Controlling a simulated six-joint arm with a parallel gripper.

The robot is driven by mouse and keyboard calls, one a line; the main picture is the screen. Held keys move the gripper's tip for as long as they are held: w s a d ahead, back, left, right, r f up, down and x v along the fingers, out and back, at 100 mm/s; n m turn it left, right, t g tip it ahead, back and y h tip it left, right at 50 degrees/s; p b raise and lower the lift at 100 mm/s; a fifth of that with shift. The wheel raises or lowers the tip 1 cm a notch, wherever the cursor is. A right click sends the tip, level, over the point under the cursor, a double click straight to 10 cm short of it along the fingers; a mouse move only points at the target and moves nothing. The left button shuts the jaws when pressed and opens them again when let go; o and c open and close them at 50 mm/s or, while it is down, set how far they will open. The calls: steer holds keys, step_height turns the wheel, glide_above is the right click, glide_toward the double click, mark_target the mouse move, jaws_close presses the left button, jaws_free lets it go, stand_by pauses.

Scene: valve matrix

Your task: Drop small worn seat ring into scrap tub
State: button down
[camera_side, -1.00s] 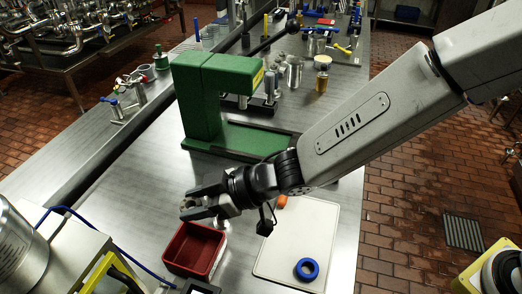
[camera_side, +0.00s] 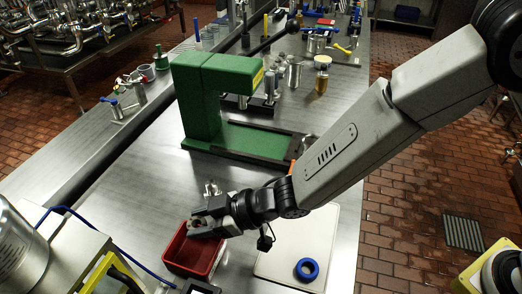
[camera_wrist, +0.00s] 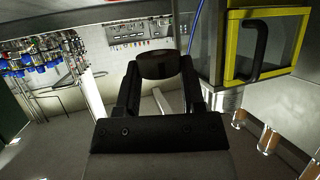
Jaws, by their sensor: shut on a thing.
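My gripper (camera_side: 203,222) is shut on a dark brownish ring, the small worn seat ring (camera_wrist: 158,66), which sits between the two fingertips in the wrist view. In the side view the ring is small and hard to make out at the fingertips. The gripper hides part of the tub's far edge.
A white board (camera_side: 325,240) with a blue ring (camera_side: 307,269) lies to the right of the tub. A green press (camera_side: 197,100) stands behind the gripper. A grey and yellow machine (camera_side: 75,262) with a blue hose is at the left front.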

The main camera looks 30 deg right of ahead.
steer(key=shift+c, duration=0.5)
jaws_free()
steer(key=v, duration=0.8)
steer(key=shift+w, duration=0.1)
stand_by(0.4)
